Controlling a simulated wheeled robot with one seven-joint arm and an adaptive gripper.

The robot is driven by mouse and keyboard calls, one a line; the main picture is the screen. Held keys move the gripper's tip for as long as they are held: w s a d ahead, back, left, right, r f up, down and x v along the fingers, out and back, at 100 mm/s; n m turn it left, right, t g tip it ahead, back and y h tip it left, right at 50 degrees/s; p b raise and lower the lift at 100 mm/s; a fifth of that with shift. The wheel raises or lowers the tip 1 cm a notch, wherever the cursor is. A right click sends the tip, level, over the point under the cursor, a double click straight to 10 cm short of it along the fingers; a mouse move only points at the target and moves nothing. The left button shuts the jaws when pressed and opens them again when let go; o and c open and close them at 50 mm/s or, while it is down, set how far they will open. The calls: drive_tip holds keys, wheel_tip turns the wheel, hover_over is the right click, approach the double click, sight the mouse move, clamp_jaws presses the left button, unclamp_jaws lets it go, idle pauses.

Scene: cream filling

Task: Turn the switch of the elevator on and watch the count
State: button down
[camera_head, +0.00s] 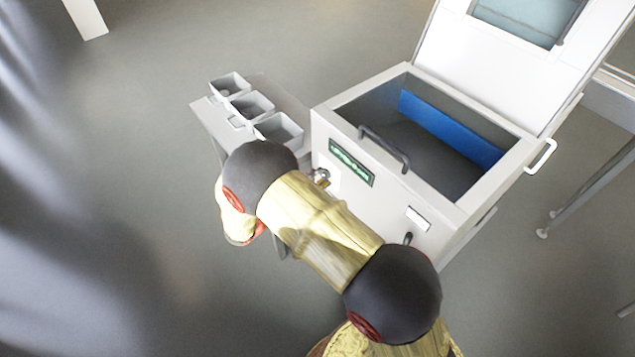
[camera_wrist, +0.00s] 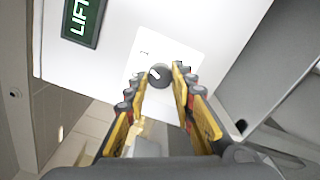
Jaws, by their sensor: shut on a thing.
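The switch (camera_wrist: 158,76) is a dark round knob with a white mark, set on a white plate (camera_wrist: 180,48) on the front of the white elevator box (camera_head: 385,187). My gripper (camera_wrist: 162,78) has its two fingers on either side of the knob and is shut on it. The white mark lies at a slant in the wrist view. The knob is mostly hidden by my arm in the head view. A dark sign (camera_head: 352,162) with green lettering sits above the switch.
The box is open on top, with a blue panel (camera_head: 450,125) inside and a raised lid (camera_head: 520,50). A dark handle (camera_head: 385,148) sticks out from its front. Several grey bins (camera_head: 250,105) stand on a stand to the left. Open floor lies further left.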

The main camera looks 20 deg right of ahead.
drive_tip(key=shift+f+m+b, duration=0.1)
drive_tip(key=shift+m+b, duration=0.2)
drive_tip(key=shift+m, duration=0.3)
drive_tip(key=c, duration=1.5)
unclamp_jaws()
drive_tip(key=shift+a, duration=0.1)
drive_tip(key=v, duration=1.1)
drive_tip(key=shift+s+a, duration=0.2)
drive_tip(key=shift+a, duration=0.15)
